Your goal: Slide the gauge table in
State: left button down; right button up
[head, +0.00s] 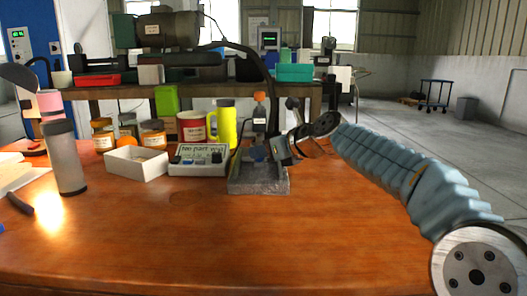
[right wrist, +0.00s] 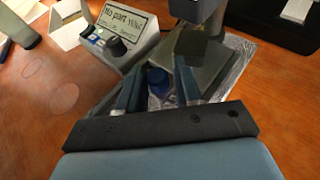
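The gauge stand has a grey stone-like base (head: 258,186) on the wooden table, with a dark upright column. A blue knob (right wrist: 157,80) is low on it, and shows small in the head view (head: 257,153). I cannot clearly tell the sliding gauge table from the base. My right gripper (right wrist: 160,66) reaches in from the right of the stand. Its two fingers are apart, one on each side of the blue knob, with a slight gap; no firm grip shows. In the head view the gripper (head: 272,152) partly covers the stand. My left gripper is not in view.
A readout box (head: 199,160) with a screen starting "No part" stands left of the stand, beside a white open box (head: 136,163). Jars and a yellow flask (head: 222,122) stand behind. A grey cylinder (head: 65,158) stands at left. The table's front is clear.

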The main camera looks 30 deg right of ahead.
jog(key=o, duration=0.3)
jog(key=shift+f, duration=0.1)
jog(key=shift+p+v, duration=0.8)
jog(key=shift+v, duration=6.05)
